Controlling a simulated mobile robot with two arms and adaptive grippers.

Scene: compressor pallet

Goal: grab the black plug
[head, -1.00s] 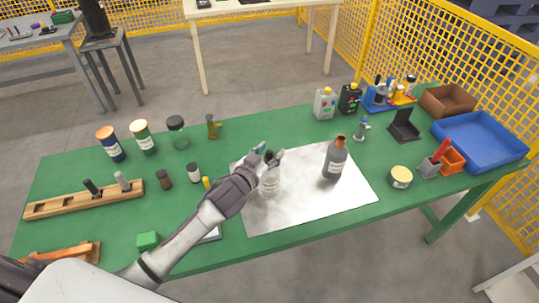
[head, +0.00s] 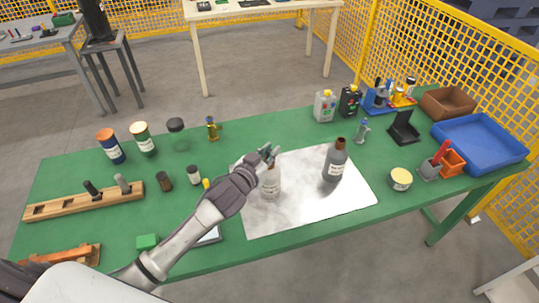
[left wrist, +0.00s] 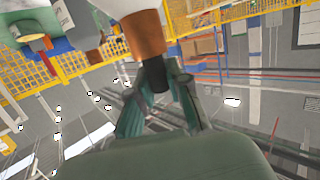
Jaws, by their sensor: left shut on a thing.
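A pale bottle (head: 270,184) with a label stands on the silver mat (head: 310,212). My left gripper (head: 269,153) is at its top and covers its neck in the head view. In the left wrist view, the black plug (left wrist: 155,79) shows at the end of an orange-brown neck (left wrist: 145,35). My left gripper (left wrist: 172,88) is shut on the plug, one finger on each side. The plug still appears to sit at the neck. My right gripper is in neither view.
A grey bottle (head: 335,164) with a brown neck stands to the right on the mat. A round tin (head: 400,180) and a blue tray (head: 478,140) are farther right. Several jars and a wooden rack (head: 84,202) stand left. The green table's front right is mostly clear.

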